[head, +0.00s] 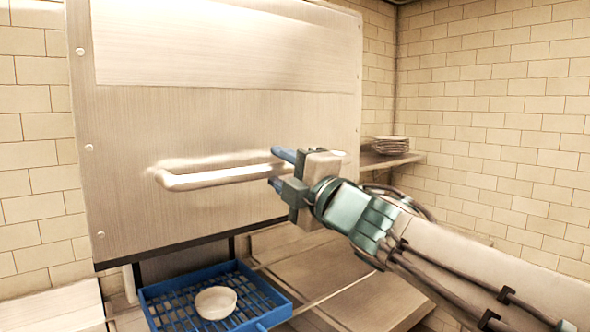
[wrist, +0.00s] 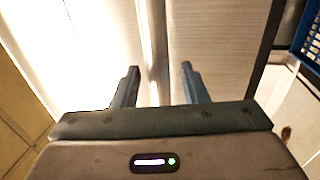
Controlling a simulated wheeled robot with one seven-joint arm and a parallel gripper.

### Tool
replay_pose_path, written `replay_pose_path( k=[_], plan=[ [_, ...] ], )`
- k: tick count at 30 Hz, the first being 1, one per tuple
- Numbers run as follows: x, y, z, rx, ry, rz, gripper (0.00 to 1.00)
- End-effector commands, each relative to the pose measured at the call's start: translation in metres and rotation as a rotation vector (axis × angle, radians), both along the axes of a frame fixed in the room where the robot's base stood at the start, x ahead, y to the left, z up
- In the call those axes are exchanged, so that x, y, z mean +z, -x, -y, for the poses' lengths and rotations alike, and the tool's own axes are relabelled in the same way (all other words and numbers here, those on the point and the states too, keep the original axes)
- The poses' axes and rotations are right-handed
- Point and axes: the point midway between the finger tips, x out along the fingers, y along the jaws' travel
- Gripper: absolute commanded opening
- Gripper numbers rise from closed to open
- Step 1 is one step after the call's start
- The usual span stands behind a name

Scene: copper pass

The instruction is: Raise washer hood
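The washer hood (head: 230,130) is a large brushed-metal box in the head view, with a dark lower edge above a blue rack. A horizontal bar handle (head: 215,177) runs across its front. My gripper (head: 276,170) is at the right end of the handle, with one blue finger above the bar's line and one below. In the wrist view my gripper (wrist: 158,85) is open, and the bright handle bar (wrist: 153,45) runs between its two fingers. I cannot tell whether either finger touches the bar.
A blue rack (head: 262,318) holding a white bowl (head: 215,302) sits below the hood. A metal counter (head: 350,300) extends to the right. A stack of plates (head: 390,145) stands on a shelf (head: 385,161) by the tiled wall at the right.

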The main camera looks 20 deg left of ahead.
Motion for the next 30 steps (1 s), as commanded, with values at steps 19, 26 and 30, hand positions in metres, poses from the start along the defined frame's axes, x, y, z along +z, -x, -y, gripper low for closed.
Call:
replay_pose_path(
  k=[19, 26, 30],
  plan=[
    [-0.022, 0.063, 0.095, 0.0, -0.001, 0.003, 0.4],
    [-0.025, 0.07, 0.107, 0.001, -0.001, 0.001, 0.4],
    [-0.026, 0.071, 0.108, 0.001, -0.001, 0.001, 0.4]
  ],
)
